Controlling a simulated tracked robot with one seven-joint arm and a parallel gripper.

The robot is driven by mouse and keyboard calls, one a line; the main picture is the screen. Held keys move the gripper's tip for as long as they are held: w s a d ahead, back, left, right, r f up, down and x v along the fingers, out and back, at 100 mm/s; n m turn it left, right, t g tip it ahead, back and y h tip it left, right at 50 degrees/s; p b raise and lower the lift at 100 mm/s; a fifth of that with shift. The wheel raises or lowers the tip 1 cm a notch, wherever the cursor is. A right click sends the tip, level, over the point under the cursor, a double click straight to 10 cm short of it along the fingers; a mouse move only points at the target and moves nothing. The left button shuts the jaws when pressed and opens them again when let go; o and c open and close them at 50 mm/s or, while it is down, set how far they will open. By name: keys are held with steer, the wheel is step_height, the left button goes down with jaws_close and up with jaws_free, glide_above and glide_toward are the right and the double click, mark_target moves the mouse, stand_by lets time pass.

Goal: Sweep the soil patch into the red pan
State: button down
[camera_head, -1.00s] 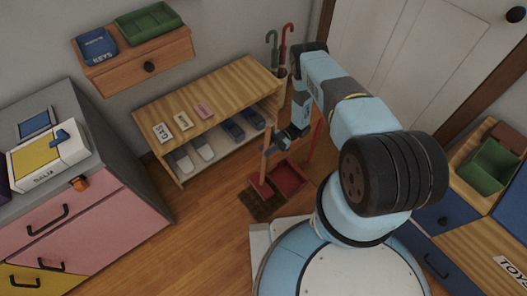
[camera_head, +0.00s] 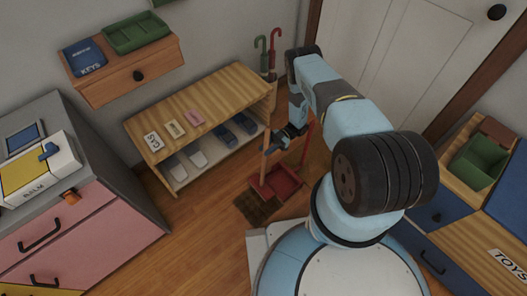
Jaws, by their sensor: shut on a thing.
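The red pan (camera_head: 285,179) lies on the wooden floor in front of the shoe bench, with a tall red handle (camera_head: 308,142) standing up from it. The dark soil patch (camera_head: 259,208) is on the floor just in front and to the left of the pan. A broom with an upright brown handle (camera_head: 263,166) stands beside the pan's left side, its lower end close to the soil. My gripper (camera_head: 277,143) is shut on the broom's handle near its upper part. The small gap between broom and pan is hard to make out.
The shoe bench (camera_head: 239,90) with shoes below stands behind. Umbrellas (camera_head: 268,52) are in a stand at its right end. A pink and grey cabinet (camera_head: 85,225) is at left, a drawer unit (camera_head: 440,215) at right. Floor left of the soil is clear.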

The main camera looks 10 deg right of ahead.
stand_by(0.3)
steer(key=shift+x, duration=1.7)
steer(key=shift+a, duration=0.15)
steer(key=shift+x, duration=1.7)
steer(key=shift+s+f, duration=0.1)
steer(key=shift+f, duration=0.1)
steer(key=shift+a, duration=0.1)
steer(key=shift+x, duration=1.55)
steer(key=shift+r, duration=0.2)
